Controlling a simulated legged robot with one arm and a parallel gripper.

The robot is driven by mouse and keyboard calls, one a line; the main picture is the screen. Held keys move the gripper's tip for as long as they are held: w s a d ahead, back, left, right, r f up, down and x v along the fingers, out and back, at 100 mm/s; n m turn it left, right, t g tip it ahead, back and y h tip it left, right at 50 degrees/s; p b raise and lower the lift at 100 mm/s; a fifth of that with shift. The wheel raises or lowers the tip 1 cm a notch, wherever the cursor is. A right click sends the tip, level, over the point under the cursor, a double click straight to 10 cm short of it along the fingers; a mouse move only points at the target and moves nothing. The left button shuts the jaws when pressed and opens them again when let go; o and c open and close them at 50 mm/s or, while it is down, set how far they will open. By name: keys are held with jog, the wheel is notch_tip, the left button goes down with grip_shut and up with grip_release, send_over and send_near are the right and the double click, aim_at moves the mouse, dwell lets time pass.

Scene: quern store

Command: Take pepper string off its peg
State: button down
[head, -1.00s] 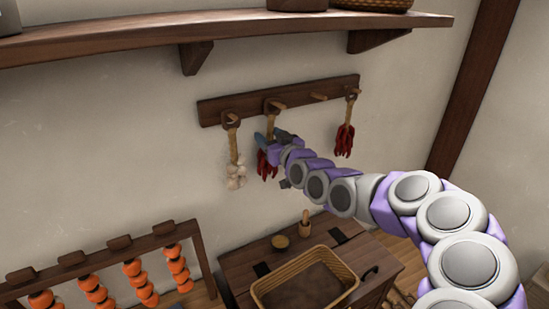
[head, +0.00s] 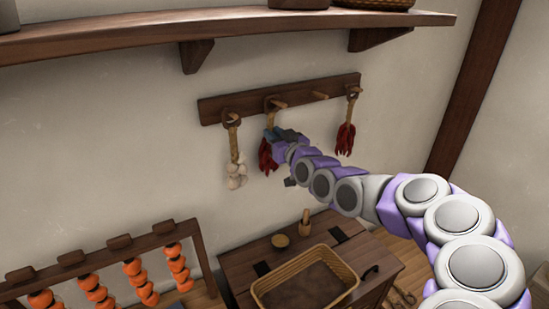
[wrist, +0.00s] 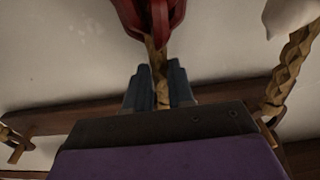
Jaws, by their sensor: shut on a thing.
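The pepper string (head: 266,157) is a bunch of red peppers on a tan braided cord, hanging from the second peg (head: 280,104) from the left on a dark wall rail. Its top loop still appears around that peg. My gripper (head: 277,136) is shut on the cord just above the peppers. The wrist view looks upside down: my blue-grey fingers (wrist: 160,88) flank the cord, with the red peppers (wrist: 150,15) at the top edge. My gripper's body hides the loop and held peg there.
A garlic string (head: 236,172) hangs close on the left and a second pepper string (head: 345,138) on the right, with an empty peg (head: 319,95) between. A shelf (head: 130,38) runs above. A wooden chest (head: 235,265) with a basket (head: 345,283) stands below.

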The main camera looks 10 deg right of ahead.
jog(key=d+r+b+v, duration=0.1)
jog(key=b+v, duration=0.3)
jog(key=v, duration=1.4)
jog(key=shift+r, duration=0.35)
jog(key=shift+w+d+r, duration=0.1)
jog(key=shift+r, duration=0.4)
jog(key=shift+f+b, duration=0.15)
jog(key=shift+b, duration=1.25)
jog(key=shift+s+b, duration=0.6)
jog(key=shift+b, duration=1.05)
jog(key=shift+s+d+r+b, duration=0.2)
jog(key=shift+s+d+b, duration=0.4)
jog(key=shift+b, duration=1.55)
jog(key=shift+a+b+v, duration=0.1)
jog(key=shift+b+v, duration=0.55)
jog(key=shift+v, duration=0.05)
jog(key=shift+a+b+v, duration=0.15)
jog(key=shift+b+v, duration=0.5)
jog(key=shift+v, duration=0.1)
